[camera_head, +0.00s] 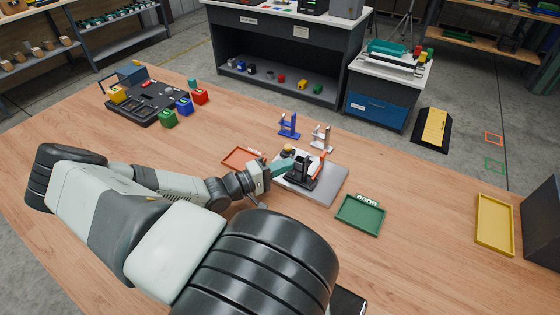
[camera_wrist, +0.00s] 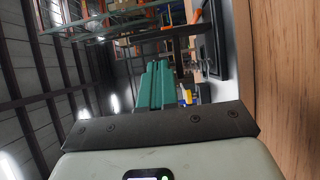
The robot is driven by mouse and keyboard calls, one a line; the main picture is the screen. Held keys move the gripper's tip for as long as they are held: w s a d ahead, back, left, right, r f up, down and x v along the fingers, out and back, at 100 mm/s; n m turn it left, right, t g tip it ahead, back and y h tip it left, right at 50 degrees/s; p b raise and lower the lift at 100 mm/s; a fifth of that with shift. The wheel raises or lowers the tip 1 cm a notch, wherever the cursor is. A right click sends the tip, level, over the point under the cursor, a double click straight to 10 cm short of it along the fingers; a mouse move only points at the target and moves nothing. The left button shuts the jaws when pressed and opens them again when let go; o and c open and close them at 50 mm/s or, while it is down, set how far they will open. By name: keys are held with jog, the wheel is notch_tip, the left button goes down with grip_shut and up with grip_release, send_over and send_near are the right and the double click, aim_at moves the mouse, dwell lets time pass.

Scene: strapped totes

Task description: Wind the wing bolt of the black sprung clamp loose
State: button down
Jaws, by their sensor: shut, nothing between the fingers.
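The black sprung clamp (camera_head: 303,181) stands on a light grey plate (camera_head: 327,187) right of the table's middle. An orange part shows at its upper right, and a small yellowish piece shows near its top left. I cannot tell which small part is the wing bolt. My gripper (camera_head: 288,164) lies roughly level at the clamp's left side, its green fingers pointing at the clamp and together. Whether they touch it is unclear. In the wrist view the fingers (camera_wrist: 160,84) are shut with nothing between them; dark parts and an orange tip lie beyond, right of them.
A blue stand (camera_head: 289,126) and a pale stand (camera_head: 321,137) are behind the plate. An orange tray (camera_head: 237,158) is left, partly behind my arm. A green tray (camera_head: 360,216) and a yellow tray (camera_head: 494,225) are right. A dark organiser with coloured blocks (camera_head: 147,104) is far left.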

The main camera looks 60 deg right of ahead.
jog(key=shift+s+n+t+h, duration=0.35)
jog(key=shift+n+t, duration=0.6)
jog(key=shift+t, duration=0.5)
jog(key=shift+s+n+t+h, duration=0.3)
jog(key=shift+n+t+h, duration=0.15)
jog(key=shift+n+t, duration=0.75)
jog(key=shift+s+n+t+h, duration=0.35)
jog(key=shift+n+t, duration=0.4)
jog(key=shift+t, duration=1.3)
